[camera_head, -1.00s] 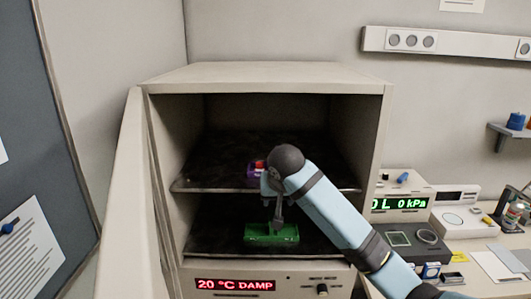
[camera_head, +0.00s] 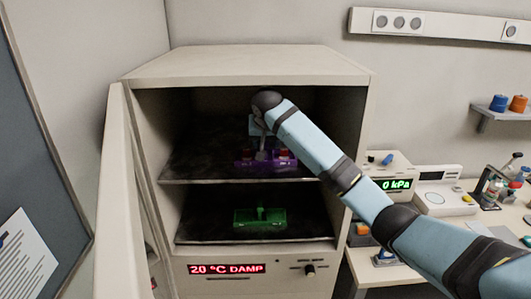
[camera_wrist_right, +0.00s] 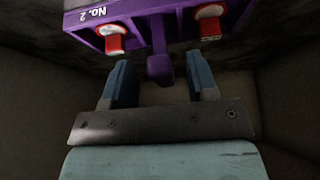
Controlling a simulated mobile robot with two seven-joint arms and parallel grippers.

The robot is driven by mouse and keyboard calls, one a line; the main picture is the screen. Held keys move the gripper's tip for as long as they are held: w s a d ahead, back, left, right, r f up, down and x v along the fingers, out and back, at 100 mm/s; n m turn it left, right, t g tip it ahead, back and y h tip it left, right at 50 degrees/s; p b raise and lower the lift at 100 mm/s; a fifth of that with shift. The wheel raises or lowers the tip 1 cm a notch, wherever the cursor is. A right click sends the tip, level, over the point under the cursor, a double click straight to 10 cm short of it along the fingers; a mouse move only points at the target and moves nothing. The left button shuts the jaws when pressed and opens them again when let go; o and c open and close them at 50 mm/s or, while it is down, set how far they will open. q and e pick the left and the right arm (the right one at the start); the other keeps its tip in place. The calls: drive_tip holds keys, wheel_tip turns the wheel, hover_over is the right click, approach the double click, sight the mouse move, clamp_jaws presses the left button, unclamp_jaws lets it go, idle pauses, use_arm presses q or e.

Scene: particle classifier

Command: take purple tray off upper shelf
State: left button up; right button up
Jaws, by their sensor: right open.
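The purple tray (camera_head: 283,164) sits on the upper shelf (camera_head: 200,170) of an open cabinet, with red-capped pieces in it. In the right wrist view the tray (camera_wrist_right: 185,22) shows its "No. 2" label and two red pieces. A purple handle (camera_wrist_right: 160,70) sticks out from it. My right gripper (camera_head: 261,152) is at the front of the tray. Its two blue fingers (camera_wrist_right: 160,72) are open, one on each side of the handle, with gaps between. In the head view the gripper covers part of the tray's middle. My left gripper is not in view.
A green tray (camera_head: 246,221) stands on the lower shelf. The cabinet's open door (camera_head: 112,200) is at the left, its side wall close at the right. A bench with instruments (camera_head: 437,203) lies to the right.

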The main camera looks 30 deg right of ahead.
drive_tip(key=shift+w+d+f+p, duration=0.1)
drive_tip(key=shift+w+d+p, duration=0.15)
drive_tip(key=shift+w, duration=0.3)
drive_tip(key=shift+w+d+f+p, duration=0.1)
drive_tip(key=shift+w+d+p, duration=0.15)
drive_tip(key=shift+w, duration=0.3)
drive_tip(key=shift+w+f, duration=0.15)
drive_tip(key=shift+f, duration=0.25)
clamp_jaws()
drive_tip(key=shift+r, duration=0.15)
